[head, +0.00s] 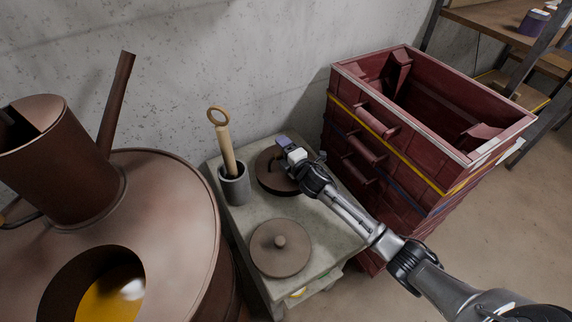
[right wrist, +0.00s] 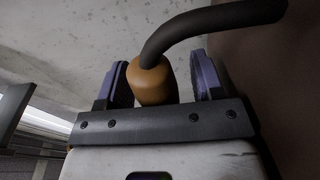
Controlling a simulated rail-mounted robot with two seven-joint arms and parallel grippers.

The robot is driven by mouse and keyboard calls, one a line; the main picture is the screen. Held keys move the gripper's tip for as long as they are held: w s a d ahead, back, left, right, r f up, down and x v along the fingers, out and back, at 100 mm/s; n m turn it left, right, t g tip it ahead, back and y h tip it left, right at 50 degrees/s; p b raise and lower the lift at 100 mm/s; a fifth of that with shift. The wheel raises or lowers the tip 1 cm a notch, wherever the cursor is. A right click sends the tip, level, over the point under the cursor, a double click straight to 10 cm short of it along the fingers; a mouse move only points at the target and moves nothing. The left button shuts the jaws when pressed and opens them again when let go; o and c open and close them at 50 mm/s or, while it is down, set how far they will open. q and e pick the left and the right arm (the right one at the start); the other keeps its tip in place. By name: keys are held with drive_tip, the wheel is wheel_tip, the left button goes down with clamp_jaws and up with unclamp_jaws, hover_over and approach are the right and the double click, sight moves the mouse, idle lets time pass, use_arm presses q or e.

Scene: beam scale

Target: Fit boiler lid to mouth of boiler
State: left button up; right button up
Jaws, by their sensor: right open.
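The copper-brown boiler (head: 175,195) fills the left of the head view. Its round mouth (head: 95,285) is open and shows orange inside. A dark brown round lid (head: 267,181) lies flat at the back of a grey stand (head: 236,222). A lighter brown lid with a small knob (head: 281,249) lies at the front of that stand. My right gripper (head: 283,147) is open over the dark lid and hides part of it. In the right wrist view, a dark curved handle (right wrist: 205,22) with an orange-brown end (right wrist: 153,80) sits between its two open fingers.
A grey pot (head: 235,187) with a wooden ring-topped tool (head: 224,142) stands between the boiler and the dark lid. Stacked dark red crates (head: 345,125) stand right of the stand. A concrete wall is behind, and a shelf (head: 490,22) is at top right.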

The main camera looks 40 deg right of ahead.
drive_tip(key=shift+r, duration=0.1)
clamp_jaws()
idle(0.5)
